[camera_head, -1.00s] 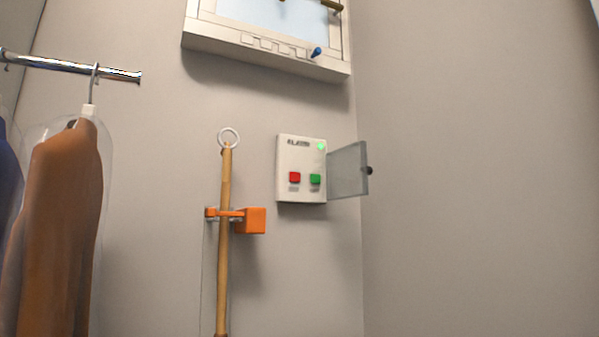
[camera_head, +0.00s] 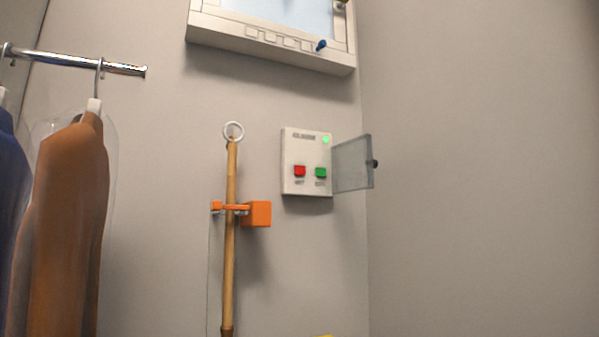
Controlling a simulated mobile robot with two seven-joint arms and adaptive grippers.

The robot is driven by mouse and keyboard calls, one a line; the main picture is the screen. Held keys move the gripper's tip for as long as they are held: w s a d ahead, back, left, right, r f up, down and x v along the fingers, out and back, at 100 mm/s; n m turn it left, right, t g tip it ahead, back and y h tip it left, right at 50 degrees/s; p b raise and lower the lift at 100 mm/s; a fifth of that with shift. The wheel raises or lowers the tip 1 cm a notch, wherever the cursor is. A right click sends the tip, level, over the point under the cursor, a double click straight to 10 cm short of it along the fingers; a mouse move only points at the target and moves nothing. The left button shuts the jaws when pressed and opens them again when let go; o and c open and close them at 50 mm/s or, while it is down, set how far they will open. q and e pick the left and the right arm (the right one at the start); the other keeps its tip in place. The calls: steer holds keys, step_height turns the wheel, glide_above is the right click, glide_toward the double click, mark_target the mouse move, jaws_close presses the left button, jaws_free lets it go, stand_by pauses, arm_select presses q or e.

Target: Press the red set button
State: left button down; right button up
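The red button (camera_head: 300,171) sits at the lower left of a white alarm panel (camera_head: 306,150) on the wall in the head view. A green button (camera_head: 321,172) is beside it on the right. A small green light (camera_head: 326,140) glows at the panel's top right. The panel's clear cover (camera_head: 352,164) stands swung open to the right, with a dark knob on its outer edge. Neither of my grippers shows in the head view.
A wooden pole (camera_head: 230,240) with a ring on top hangs in an orange clip (camera_head: 257,213) left of the panel. Covered garments (camera_head: 68,210) hang from a metal rail (camera_head: 75,62) at left. A framed window (camera_head: 275,40) is above. A yellow sliver (camera_head: 322,335) shows at the bottom edge.

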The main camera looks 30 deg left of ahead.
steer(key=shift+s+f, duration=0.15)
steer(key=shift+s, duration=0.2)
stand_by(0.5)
